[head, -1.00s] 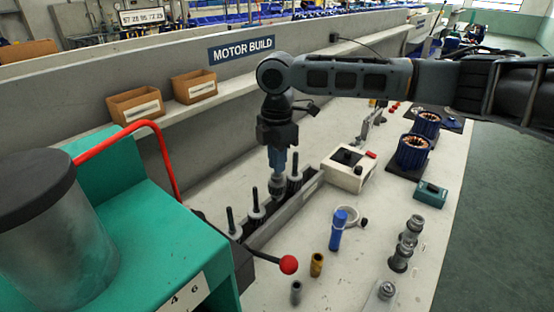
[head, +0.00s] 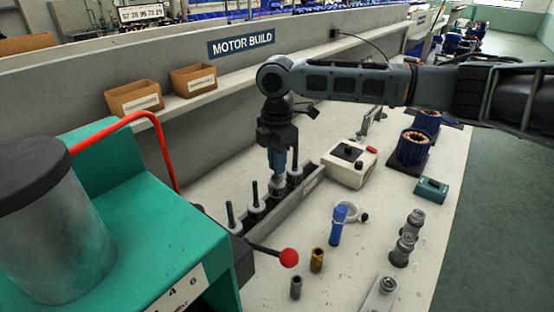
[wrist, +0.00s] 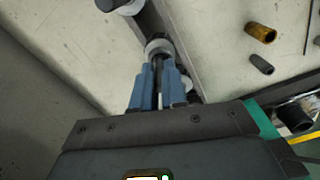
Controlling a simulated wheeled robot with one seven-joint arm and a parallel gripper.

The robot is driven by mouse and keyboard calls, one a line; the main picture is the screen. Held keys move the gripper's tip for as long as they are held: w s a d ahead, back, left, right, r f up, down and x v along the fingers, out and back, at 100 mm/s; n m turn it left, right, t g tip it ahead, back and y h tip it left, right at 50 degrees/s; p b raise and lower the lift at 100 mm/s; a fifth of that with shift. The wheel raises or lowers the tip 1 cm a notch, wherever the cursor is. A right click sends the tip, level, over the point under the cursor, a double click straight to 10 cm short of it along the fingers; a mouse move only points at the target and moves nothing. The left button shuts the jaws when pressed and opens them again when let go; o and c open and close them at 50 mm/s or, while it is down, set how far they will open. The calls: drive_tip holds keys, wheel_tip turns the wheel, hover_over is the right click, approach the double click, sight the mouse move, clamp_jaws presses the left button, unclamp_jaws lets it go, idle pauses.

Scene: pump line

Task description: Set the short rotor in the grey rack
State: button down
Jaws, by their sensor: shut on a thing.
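The grey rack (head: 290,208) is a long narrow trough on the bench. My gripper (head: 277,168) is over its middle part, pointing down. Its blue fingers are shut on the dark shaft of a rotor (head: 277,188), taken to be the short rotor, and hide much of it. The wrist view shows the fingers (wrist: 157,88) around the shaft, with the rotor's pale round body (wrist: 158,47) beyond them. The held rotor is upright at the rack; whether it is seated I cannot tell. Other rotors with dark shafts stand in the rack, two at left (head: 256,205) and one just right (head: 295,172).
A red-knobbed lever (head: 289,258) and a green machine (head: 130,200) stand at the left front. A beige control box (head: 349,165) is behind right.

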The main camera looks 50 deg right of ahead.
drive_tip(key=shift+f+b, duration=0.3)
drive_tip(key=shift+f, duration=0.55)
drive_tip(key=c, duration=0.8)
unclamp_jaws()
drive_tip(key=shift+c, duration=0.2)
wheel_tip(320, 180, up, 6)
drive_tip(key=p, duration=0.5)
